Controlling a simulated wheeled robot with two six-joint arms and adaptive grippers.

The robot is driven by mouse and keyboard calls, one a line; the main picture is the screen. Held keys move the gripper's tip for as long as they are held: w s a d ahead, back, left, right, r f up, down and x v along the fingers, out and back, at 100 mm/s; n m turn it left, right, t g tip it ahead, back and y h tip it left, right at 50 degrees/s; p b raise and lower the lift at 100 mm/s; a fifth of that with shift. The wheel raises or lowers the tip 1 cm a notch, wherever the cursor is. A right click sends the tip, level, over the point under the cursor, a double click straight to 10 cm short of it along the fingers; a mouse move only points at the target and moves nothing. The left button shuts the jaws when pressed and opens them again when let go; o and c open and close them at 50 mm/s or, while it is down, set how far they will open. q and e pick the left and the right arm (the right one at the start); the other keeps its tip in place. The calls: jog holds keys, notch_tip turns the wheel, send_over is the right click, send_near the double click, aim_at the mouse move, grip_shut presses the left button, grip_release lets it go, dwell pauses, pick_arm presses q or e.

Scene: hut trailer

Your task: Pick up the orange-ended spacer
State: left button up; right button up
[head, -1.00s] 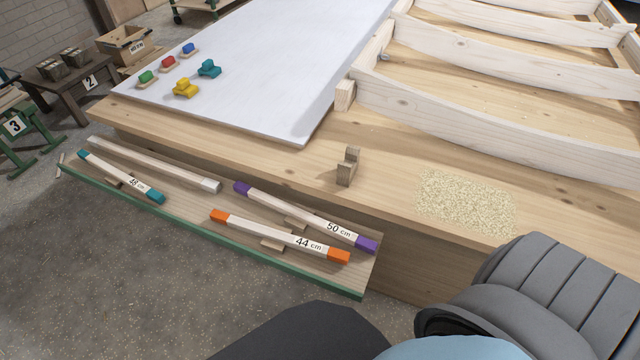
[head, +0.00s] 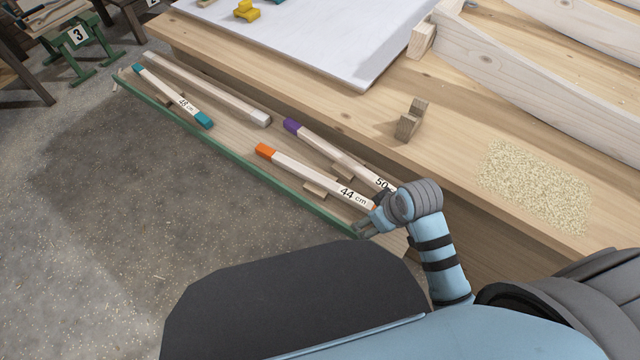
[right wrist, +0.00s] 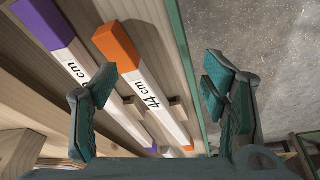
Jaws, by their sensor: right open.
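The orange-ended spacer (head: 312,174) is a pale bar marked 44 cm, lying on the low shelf. Its left orange end shows in the head view, while my right gripper (head: 369,222) hides its other end. In the right wrist view the spacer (right wrist: 152,90) runs lengthwise, with both orange ends showing. My right gripper (right wrist: 156,92) is open there, one finger on each side of the picture, with the spacer seen between them and nothing gripped. My left gripper is not in view.
The purple-ended spacer (head: 330,150) lies close beside, on the bench side. A teal-ended spacer (head: 175,97) and a plain bar (head: 215,92) lie further left. The shelf has a green front edge (head: 240,160). A notched wooden block (head: 411,120) stands on the bench (head: 330,110).

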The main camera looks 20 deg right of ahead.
aim_at(321, 179)
jog(key=w+a+r+n+y, duration=0.1)
jog(key=w+a+r+n, duration=0.15)
jog(key=w, duration=0.35)
jog(key=w+a+r+n+y, duration=0.1)
jog(key=w+a+r+n, duration=0.1)
jog(key=w+r, duration=0.3)
jog(key=b+x, duration=0.2)
jog(key=x, duration=0.3)
jog(key=w+b+x, duration=0.1)
jog(key=b+x, duration=0.2)
jog(key=x, duration=0.2)
jog(key=w+b+x, duration=0.1)
jog(key=b+x, duration=0.1)
jog(key=x, duration=0.3)
jog(key=shift+a+b, duration=0.15)
jog(key=shift+b, duration=0.2)
jog(key=shift+w+f, duration=0.1)
jog(key=shift+w, duration=0.05)
jog(key=shift+c, duration=0.3)
jog(key=c, duration=1.3)
